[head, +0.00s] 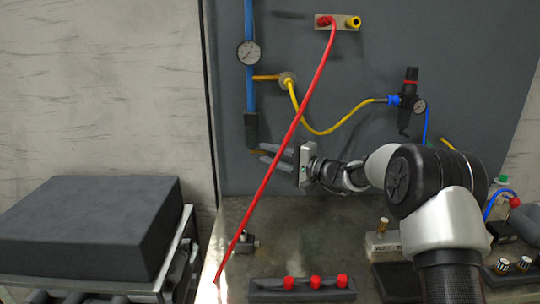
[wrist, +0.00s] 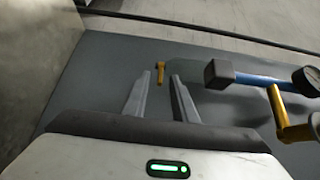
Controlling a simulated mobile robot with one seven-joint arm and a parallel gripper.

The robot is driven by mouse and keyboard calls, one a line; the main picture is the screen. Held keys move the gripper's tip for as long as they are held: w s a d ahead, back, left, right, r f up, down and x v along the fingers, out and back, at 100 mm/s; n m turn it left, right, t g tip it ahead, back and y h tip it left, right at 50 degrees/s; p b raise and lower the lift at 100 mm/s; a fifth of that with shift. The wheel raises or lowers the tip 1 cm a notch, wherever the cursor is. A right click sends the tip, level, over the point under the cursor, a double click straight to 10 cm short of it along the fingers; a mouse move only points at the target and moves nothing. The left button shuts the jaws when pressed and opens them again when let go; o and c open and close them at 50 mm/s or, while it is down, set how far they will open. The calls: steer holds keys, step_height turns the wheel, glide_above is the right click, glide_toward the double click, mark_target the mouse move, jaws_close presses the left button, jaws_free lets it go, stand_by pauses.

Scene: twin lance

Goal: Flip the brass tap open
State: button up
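A small brass piece, seemingly the brass tap (wrist: 160,72), shows in the wrist view just beyond my fingertips and roughly in line with the gap between them. In the head view only a little brass (head: 256,151) shows below the dark block (head: 251,130) at the bottom of the blue pipe (head: 250,90). My gripper (head: 264,154) is open and empty, its two fingers pointing left toward the tap; it also shows in the wrist view (wrist: 160,84). I see no clear contact. The tap's handle position is too small to tell.
A red hose (head: 283,145) slants from the wall fitting to the bench and crosses my fingers in the head view. A pressure gauge (head: 248,53), yellow hose (head: 325,132) and dark regulator (head: 408,95) are on the wall. A red-knobbed block (head: 262,289) sits on the bench (head: 330,215).

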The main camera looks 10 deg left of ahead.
jaws_close()
steer(key=shift+w, duration=0.1)
steer(key=n+g, duration=0.1)
steer(key=g, duration=0.1)
steer(key=w+n+g+y, duration=0.1)
steer(key=n+g, duration=0.1)
steer(key=shift+w+r+g+p, duration=0.15)
steer(key=shift+w+g+p, duration=0.05)
steer(key=shift+g+p, duration=0.1)
stand_by(0.3)
